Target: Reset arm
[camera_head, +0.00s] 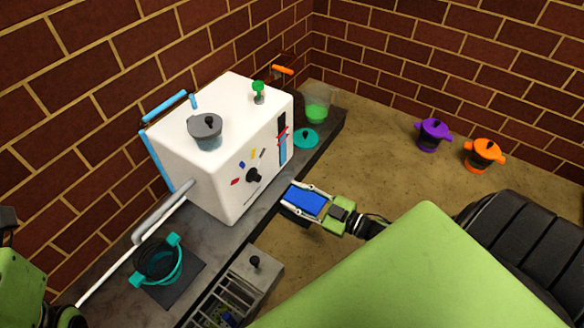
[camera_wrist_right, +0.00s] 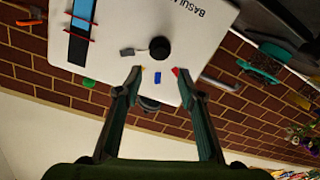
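My right gripper (camera_head: 287,196) is out in front of the white machine's lower right side, over the dark counter edge. In the wrist view its two fingers (camera_wrist_right: 156,71) are spread apart with nothing between them, facing the white machine (camera_wrist_right: 130,30). A blue patch (camera_head: 305,201) shows between the fingers in the head view; I cannot tell what it belongs to. Green parts of my left arm (camera_head: 20,285) show at the lower left, but its gripper cannot be made out. The white machine (camera_head: 220,170) has a black knob (camera_head: 253,176) and coloured marks on its front.
A teal pot (camera_head: 160,262) stands on the counter at the left, beside a metal rack (camera_head: 225,295). A grey pot (camera_head: 205,133) sits on the machine. Purple (camera_head: 432,135) and orange (camera_head: 484,155) pots stand far right. A green-filled glass (camera_head: 317,108) stands behind a teal lid (camera_head: 306,139).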

